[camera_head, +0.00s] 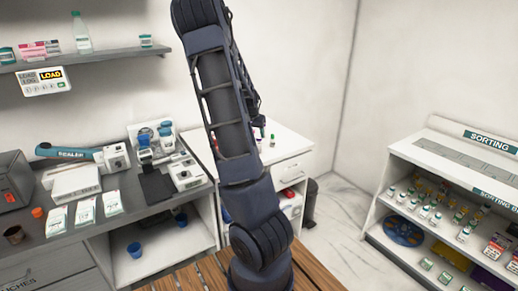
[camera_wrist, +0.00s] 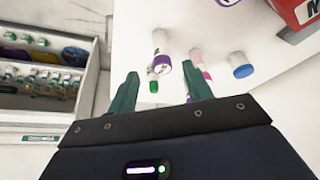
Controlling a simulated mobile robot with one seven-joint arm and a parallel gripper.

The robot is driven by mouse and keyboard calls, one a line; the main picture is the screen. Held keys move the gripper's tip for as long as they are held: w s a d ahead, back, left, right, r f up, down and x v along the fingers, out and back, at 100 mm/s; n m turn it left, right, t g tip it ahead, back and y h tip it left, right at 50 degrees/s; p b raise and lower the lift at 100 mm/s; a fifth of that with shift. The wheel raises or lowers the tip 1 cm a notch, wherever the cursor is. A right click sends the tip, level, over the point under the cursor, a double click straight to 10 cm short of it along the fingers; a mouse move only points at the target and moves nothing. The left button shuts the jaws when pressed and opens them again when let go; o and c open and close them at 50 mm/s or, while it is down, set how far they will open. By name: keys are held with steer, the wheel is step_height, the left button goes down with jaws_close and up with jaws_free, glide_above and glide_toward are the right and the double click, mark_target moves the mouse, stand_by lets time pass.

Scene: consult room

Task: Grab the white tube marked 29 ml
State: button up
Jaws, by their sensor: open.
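In the wrist view, a white tube (camera_wrist: 160,42) with a purple band or end lies or stands on the white counter (camera_wrist: 130,22). Its markings are too small to read, so I cannot confirm 29 ml. My gripper (camera_wrist: 163,65) is open, and the tube shows in the gap between its two green fingers, with no clear contact. A small green-capped item (camera_wrist: 153,86) is just below the tube, also between the fingers. A pink-and-white tube (camera_wrist: 197,60) is close by the right finger, partly hidden. In the head view my arm hides most of the gripper.
A blue-capped item (camera_wrist: 241,70) and a red box (camera_wrist: 298,12) are right of the gripper in the wrist view. The head view shows a sorting shelf (camera_head: 440,158) with several vials at right, and a cluttered grey counter (camera_head: 85,238) at left.

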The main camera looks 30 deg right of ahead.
steer(key=shift+x, duration=5.3)
steer(key=c, duration=1)
steer(key=shift+r, duration=0.1)
